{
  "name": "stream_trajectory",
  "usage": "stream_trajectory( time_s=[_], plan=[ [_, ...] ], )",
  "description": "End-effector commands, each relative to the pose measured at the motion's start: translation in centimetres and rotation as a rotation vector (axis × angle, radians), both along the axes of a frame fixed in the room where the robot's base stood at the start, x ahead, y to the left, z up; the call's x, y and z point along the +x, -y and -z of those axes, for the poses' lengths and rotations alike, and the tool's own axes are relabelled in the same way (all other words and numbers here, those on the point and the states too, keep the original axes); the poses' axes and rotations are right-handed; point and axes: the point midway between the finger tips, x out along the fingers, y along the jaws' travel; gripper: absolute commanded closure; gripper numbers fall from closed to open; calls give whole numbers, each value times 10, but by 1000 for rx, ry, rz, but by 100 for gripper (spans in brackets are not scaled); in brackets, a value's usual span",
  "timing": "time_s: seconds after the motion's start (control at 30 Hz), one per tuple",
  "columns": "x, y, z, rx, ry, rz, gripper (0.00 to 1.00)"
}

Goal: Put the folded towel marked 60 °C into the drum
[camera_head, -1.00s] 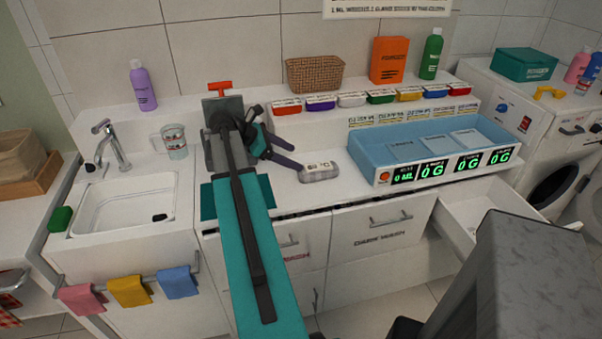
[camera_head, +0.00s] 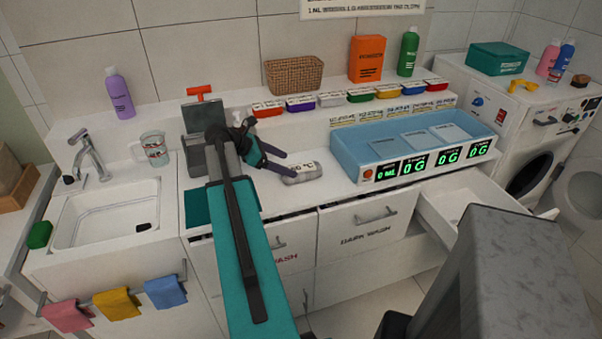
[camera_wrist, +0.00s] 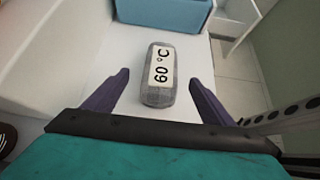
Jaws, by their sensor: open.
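The folded towel (camera_head: 302,173) is a small grey roll with a white label. It lies on the white counter, and the wrist view shows the towel (camera_wrist: 159,76) with its label reading 60 °C. My gripper (camera_head: 291,164) is open and empty, at the towel's left end. In the wrist view my gripper's dark fingers (camera_wrist: 160,90) lie on either side of the towel's near end, with gaps showing on both sides. The drum (camera_head: 530,172) is the dark round opening of the white washing machine at the right, and its door (camera_head: 582,190) stands open.
A blue tray (camera_head: 350,150) with green displays stands right of the towel. An open drawer (camera_head: 470,205) juts out below, between counter and machine. Several small coloured-lidded boxes line the shelf behind. A sink (camera_head: 105,215) is at the left.

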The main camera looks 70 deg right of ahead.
Motion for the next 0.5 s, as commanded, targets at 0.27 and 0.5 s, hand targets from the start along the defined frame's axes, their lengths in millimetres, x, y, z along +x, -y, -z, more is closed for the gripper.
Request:
stream_trajectory(
  time_s=[0.27, 0.5],
  plan=[
    [-18, 15, 17, 0, 0, -1, 23],
    [-19, 16, 19, -1, 1, -2, 23]
  ],
)
